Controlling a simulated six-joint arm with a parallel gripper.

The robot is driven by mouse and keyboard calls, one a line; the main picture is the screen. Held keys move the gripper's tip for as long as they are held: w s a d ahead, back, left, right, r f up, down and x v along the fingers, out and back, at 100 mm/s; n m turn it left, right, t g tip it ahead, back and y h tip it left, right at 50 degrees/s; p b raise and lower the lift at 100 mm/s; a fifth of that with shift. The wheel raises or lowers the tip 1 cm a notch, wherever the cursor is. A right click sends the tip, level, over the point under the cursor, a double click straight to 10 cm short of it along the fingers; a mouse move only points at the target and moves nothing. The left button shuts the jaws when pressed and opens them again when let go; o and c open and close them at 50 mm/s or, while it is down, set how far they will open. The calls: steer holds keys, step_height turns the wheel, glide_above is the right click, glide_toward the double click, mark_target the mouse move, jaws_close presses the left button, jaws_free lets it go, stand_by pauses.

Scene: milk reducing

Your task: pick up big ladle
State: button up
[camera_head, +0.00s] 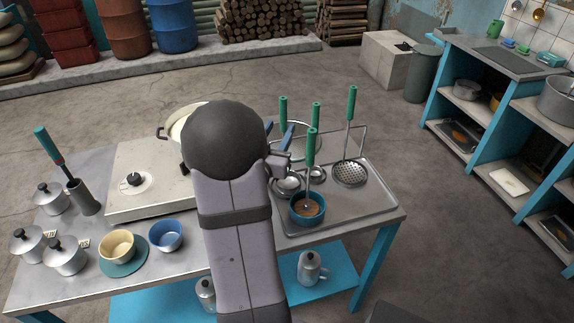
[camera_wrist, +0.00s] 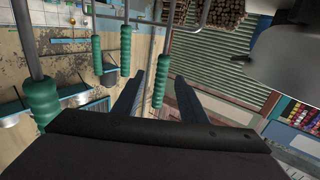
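Several green-handled utensils hang upright at a metal rack over the tray. Two ladle bowls hang side by side, a larger-looking one at left (camera_head: 288,184) and a smaller one (camera_head: 315,174); I take the larger as the big ladle, but my arm hides part of it. A third ladle (camera_head: 310,150) stands with its end in a blue bowl.
A perforated skimmer (camera_head: 350,174) hangs at right, and the blue bowl (camera_head: 307,207) of brown contents stands on the metal tray (camera_head: 358,212). A stove (camera_head: 150,185) with a pot (camera_head: 172,130) is left of my arm. Cups and lidded pots crowd the table's left.

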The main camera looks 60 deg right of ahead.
mark_target(282, 124)
steer(key=shift+w+d+f+p, duration=0.1)
steer(key=shift+w+d+p, duration=0.15)
steer(key=shift+d, duration=0.6)
steer(key=shift+w+d+f+p, duration=0.15)
steer(key=shift+d+p, duration=0.25)
steer(key=shift+d, duration=0.4)
steer(key=shift+w+d+p, duration=0.25)
steer(key=shift+d+p, duration=0.05)
steer(key=shift+d, duration=0.55)
jaws_close()
